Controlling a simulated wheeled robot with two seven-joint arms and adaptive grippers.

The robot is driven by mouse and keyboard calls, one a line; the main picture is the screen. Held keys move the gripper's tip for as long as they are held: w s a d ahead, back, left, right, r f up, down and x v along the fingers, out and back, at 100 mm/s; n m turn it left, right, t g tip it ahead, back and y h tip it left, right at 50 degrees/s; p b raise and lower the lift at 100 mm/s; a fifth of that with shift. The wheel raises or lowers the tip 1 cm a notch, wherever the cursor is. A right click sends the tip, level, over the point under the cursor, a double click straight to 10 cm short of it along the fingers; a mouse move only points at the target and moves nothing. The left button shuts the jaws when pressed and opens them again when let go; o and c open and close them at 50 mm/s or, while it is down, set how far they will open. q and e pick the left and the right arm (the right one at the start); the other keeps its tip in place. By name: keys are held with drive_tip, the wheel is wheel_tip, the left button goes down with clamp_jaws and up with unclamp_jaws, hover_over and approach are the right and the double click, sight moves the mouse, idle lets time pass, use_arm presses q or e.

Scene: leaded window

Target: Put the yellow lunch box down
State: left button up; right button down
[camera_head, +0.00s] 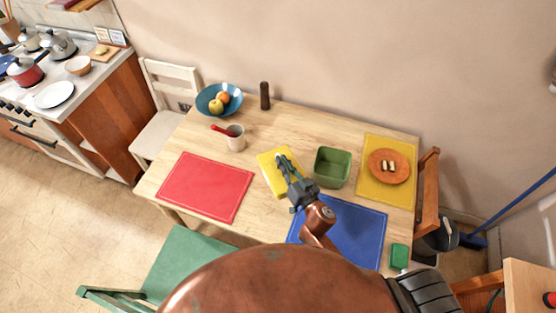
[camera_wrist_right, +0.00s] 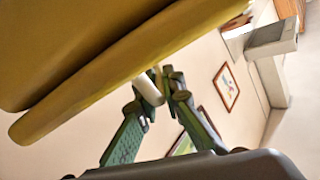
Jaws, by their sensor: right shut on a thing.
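The yellow lunch box (camera_head: 268,173) is over the middle of the wooden table, between the red mat and the green container. My right gripper (camera_head: 287,165) is shut on it. In the right wrist view the lunch box (camera_wrist_right: 100,60) fills the upper left, tilted in the picture. The fingers of my right gripper (camera_wrist_right: 155,95) close at a pale, rod-like part at its edge. I cannot tell whether its underside touches the table. My left gripper is not in view.
The table (camera_head: 262,218) also holds a red mat (camera_head: 205,186), a blue mat (camera_head: 350,232), a green container (camera_head: 332,167), a cup (camera_head: 236,140), a fruit bowl (camera_head: 218,100) and a yellow mat (camera_head: 372,190) with an orange plate (camera_head: 389,166). Bare wood shows between the red and blue mats.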

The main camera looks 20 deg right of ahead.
drive_tip(key=w, duration=0.1)
drive_tip(key=w+f, duration=0.1)
drive_tip(key=w, duration=0.1)
drive_tip(key=w+f, duration=0.1)
drive_tip(key=shift+w+a+b, duration=0.15)
drive_tip(key=shift+w+b, duration=0.1)
drive_tip(key=shift+b, duration=0.1)
drive_tip(key=w+f+b, duration=0.1)
drive_tip(key=w+f, duration=0.1)
drive_tip(key=w+f+b, duration=0.1)
drive_tip(key=w+f, duration=0.1)
drive_tip(key=f, duration=0.1)
drive_tip(key=shift+w+a+f+b, duration=0.1)
drive_tip(key=shift+w+a+b, duration=0.1)
drive_tip(key=shift+b, duration=0.15)
drive_tip(key=shift+w+f, duration=0.2)
drive_tip(key=shift+f, duration=0.1)
wheel_tip(320, 180, down, 3)
drive_tip(key=b, duration=0.2)
drive_tip(key=shift+w+f+b, duration=0.15)
drive_tip(key=shift+f+b, duration=0.05)
drive_tip(key=shift+b, duration=0.1)
drive_tip(key=shift+r, duration=0.1)
drive_tip(key=c, duration=2.5)
unclamp_jaws()
drive_tip(key=o, duration=0.4)
drive_tip(key=shift+d, duration=0.1)
